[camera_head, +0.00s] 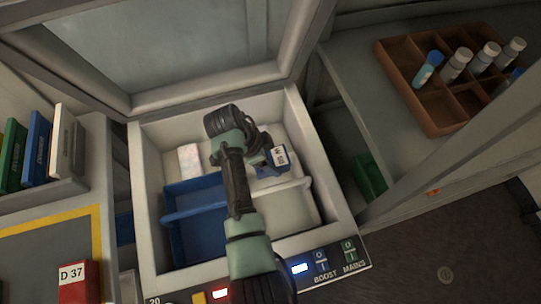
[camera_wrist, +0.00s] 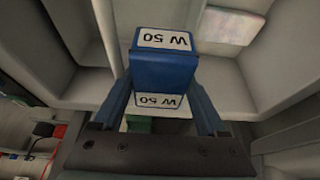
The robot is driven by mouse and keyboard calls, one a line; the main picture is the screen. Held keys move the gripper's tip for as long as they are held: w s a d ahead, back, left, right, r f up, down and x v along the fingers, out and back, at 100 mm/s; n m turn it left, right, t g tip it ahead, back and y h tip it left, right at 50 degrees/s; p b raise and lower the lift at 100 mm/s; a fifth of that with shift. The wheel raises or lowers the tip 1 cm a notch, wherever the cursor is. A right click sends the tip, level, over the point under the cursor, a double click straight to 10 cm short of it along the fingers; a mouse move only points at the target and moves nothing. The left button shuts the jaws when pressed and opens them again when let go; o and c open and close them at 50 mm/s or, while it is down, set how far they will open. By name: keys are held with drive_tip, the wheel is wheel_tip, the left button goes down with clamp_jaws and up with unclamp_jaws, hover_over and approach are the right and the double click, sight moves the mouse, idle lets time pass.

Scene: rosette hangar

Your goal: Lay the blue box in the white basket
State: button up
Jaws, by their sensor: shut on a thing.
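The blue box (camera_wrist: 164,72) has white labels reading W 50. My gripper (camera_wrist: 163,92) is shut on it, with one finger on each side. In the head view the blue box (camera_head: 273,159) is at the gripper's end, above the back right of an open white bin. The white basket (camera_head: 290,207) is in the front right of that bin, nearer the camera than the box. My arm hides its left part. The box is apart from the basket in the picture; its exact height is hard to tell.
A blue basket (camera_head: 187,224) stands left of the white one. A pale block (camera_head: 189,158) lies at the bin's back left. The bin's raised lid (camera_head: 190,100) stands behind. A switch panel (camera_head: 335,262) lines the front. A brown tray (camera_head: 437,127) with bottles is at right.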

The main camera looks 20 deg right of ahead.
drive_tip(key=shift+f+b, duration=5.45)
drive_tip(key=shift+f, duration=1.35)
drive_tip(key=o, duration=1.4)
drive_tip(key=shift+o, duration=0.2)
drive_tip(key=p+v, duration=0.2)
drive_tip(key=v, duration=1.1)
drive_tip(key=shift+d, duration=0.1)
